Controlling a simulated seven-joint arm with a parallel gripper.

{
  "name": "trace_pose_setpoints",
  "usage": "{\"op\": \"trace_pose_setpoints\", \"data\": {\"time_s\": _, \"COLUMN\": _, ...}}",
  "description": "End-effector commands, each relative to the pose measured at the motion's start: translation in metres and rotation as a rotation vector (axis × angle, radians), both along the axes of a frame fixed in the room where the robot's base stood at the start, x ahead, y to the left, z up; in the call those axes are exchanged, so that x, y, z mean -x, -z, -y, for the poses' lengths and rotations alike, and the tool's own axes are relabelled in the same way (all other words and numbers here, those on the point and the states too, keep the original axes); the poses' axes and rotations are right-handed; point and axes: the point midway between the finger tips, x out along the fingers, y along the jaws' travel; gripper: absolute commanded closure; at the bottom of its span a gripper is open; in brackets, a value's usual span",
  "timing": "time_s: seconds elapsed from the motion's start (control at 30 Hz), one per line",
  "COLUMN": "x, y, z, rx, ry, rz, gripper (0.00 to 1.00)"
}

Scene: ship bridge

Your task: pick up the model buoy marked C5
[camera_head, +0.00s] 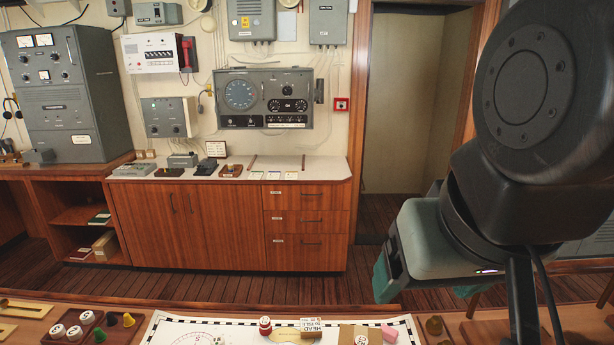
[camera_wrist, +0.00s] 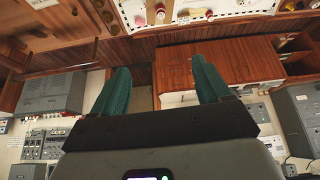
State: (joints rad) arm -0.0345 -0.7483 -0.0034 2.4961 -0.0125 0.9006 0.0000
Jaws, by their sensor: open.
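No mark C5 is readable in either view. In the head view, a small red item with a white marked top (camera_head: 265,326) stands on the chart (camera_head: 190,327) at the bottom. White-topped round pieces with marks too small to read, including one at the tray's left (camera_head: 57,331), sit in a dark tray (camera_head: 106,338). My gripper (camera_head: 424,288) hangs at the right, high above and apart from the table. In the wrist view its teal fingers (camera_wrist: 160,66) are spread wide with nothing between them. Small red and white pieces (camera_wrist: 210,15) show at the top there, beyond the fingertips.
On the chart are a labelled block (camera_head: 311,325), a pink block (camera_head: 388,333) and a brown block (camera_head: 347,334). A wooden cabinet (camera_head: 235,225) stands beyond open floor.

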Motion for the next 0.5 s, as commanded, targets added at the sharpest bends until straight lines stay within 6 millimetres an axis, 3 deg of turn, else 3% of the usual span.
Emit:
{"op": "trace_pose_setpoints", "data": {"time_s": 0.1, "x": 0.000, "y": 0.000, "z": 0.000, "rx": 0.000, "ry": -0.001, "rz": 0.000, "gripper": 0.37}}
{"op": "trace_pose_setpoints", "data": {"time_s": 0.37, "x": -0.002, "y": 0.000, "z": 0.000, "rx": 0.000, "ry": 0.002, "rz": -0.001, "gripper": 0.37}}
{"op": "trace_pose_setpoints", "data": {"time_s": 0.5, "x": -0.026, "y": 0.007, "z": -0.003, "rx": -0.015, "ry": 0.059, "rz": 0.004, "gripper": 0.37}}
